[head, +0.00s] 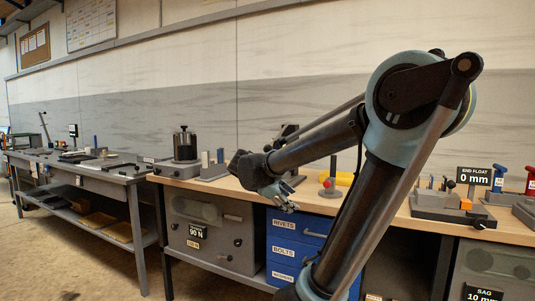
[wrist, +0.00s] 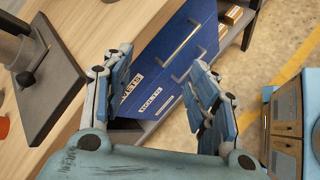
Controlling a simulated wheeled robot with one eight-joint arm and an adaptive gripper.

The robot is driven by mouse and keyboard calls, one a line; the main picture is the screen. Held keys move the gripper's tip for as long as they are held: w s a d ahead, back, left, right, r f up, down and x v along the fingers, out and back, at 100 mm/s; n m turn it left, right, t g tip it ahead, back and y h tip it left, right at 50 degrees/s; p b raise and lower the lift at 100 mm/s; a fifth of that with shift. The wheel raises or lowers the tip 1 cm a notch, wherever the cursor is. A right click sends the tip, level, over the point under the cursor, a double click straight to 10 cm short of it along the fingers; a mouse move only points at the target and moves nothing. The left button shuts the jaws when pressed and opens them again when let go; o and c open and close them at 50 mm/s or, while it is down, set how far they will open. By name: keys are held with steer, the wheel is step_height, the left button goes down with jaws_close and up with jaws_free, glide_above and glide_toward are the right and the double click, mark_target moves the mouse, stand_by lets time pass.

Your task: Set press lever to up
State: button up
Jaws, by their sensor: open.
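My gripper (head: 283,192) is open and empty, hanging at the front edge of the wooden bench. In the wrist view its two blue fingers (wrist: 165,90) are apart, with blue drawers beyond them. A device with a dark grey base plate (wrist: 62,88), a thick post and a black lever (wrist: 30,72) stands at the upper left of the wrist view, apart from the fingers. I cannot tell for sure whether this is the press lever. In the head view a dark part (head: 287,130) shows behind my arm, which hides most of what stands there.
Blue drawers (head: 296,246) sit under the bench. A red-knobbed device (head: 331,188) and a yellow cylinder (head: 345,179) stand right of my gripper. A dark cylindrical device (head: 185,147) stands to the left. Fixtures and an "END FLOAT 0 mm" sign (head: 474,176) are at right.

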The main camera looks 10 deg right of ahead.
steer(key=w+a+r+n+t+h, duration=0.6)
steer(key=w+a+r+n, duration=0.4)
steer(key=w+a+r, duration=0.6)
steer(key=shift+t+y, duration=0.3)
steer(key=shift+y, duration=0.3)
steer(key=x, duration=0.5)
steer(key=f+x, duration=0.1)
steer(key=x, duration=0.4)
steer(key=s+d+x, duration=0.1)
steer(key=x, duration=0.3)
steer(key=shift+w+d+f, duration=0.2)
steer(key=shift+d+f, duration=0.05)
jaws_close()
